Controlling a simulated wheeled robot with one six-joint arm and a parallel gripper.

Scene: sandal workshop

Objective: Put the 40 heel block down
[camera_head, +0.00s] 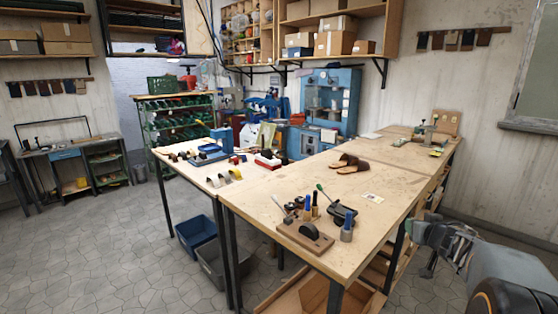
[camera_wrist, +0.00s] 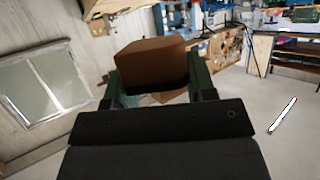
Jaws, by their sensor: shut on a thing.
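My gripper (camera_wrist: 152,92) is shut on a brown block (camera_wrist: 152,62), which I take to be the 40 heel block. The block sits between the two green fingers in the wrist view, and no number on it can be read. In the head view my gripper (camera_head: 447,240) is at the lower right, beside the right edge of the long wooden workbench (camera_head: 300,225) and apart from it. The block cannot be made out there.
A tool holder (camera_head: 305,236) stands at the bench's front. A pair of brown sandals (camera_head: 352,163) lies mid-bench, with bare wood around them. Blue and red trays crowd the far left part. Grey and blue bins (camera_head: 196,234) stand on the floor.

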